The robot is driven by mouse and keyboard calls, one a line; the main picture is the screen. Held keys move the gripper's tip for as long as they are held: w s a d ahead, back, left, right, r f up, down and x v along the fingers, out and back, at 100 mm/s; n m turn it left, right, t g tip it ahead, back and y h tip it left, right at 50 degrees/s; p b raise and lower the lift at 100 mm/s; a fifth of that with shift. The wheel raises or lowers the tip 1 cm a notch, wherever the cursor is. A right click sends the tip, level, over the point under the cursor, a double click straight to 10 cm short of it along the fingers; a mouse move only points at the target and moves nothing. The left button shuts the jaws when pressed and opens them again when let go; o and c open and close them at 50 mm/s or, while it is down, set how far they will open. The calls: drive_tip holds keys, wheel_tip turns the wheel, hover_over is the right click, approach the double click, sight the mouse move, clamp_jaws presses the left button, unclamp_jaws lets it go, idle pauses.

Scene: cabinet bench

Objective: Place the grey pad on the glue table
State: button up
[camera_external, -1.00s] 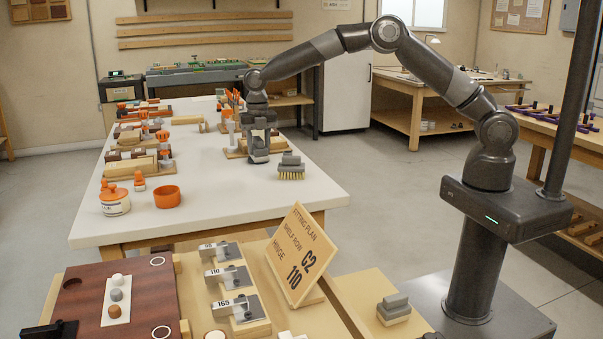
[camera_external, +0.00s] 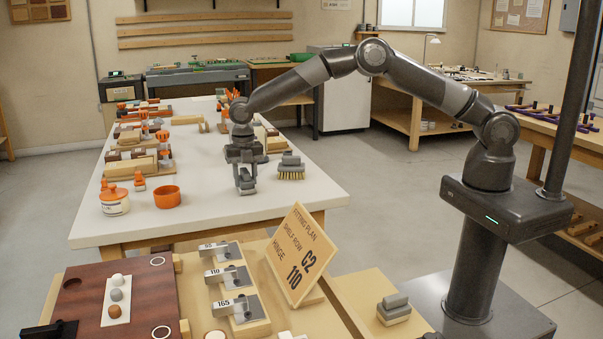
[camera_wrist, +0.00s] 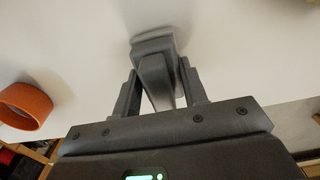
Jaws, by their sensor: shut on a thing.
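My gripper (camera_external: 245,164) is over the white glue table (camera_external: 225,222), shut on the grey pad (camera_external: 246,187). In the wrist view, the pad (camera_wrist: 152,45) shows as a grey block with a handle between the two fingers of my gripper (camera_wrist: 160,85). The pad is close to the white tabletop; I cannot tell whether it touches. It is just left of a grey-backed brush with yellow bristles (camera_external: 291,170), apart from it.
An orange ring (camera_external: 167,198), which also shows in the wrist view (camera_wrist: 24,106), and a glue pot (camera_external: 114,203) stand to the left. Wooden blocks and orange-topped items (camera_external: 150,150) line the table behind. The front of the tabletop is clear.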

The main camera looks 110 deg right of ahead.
drive_tip(key=shift+f, duration=0.1)
drive_tip(key=shift+f, duration=0.1)
drive_tip(key=o, duration=1)
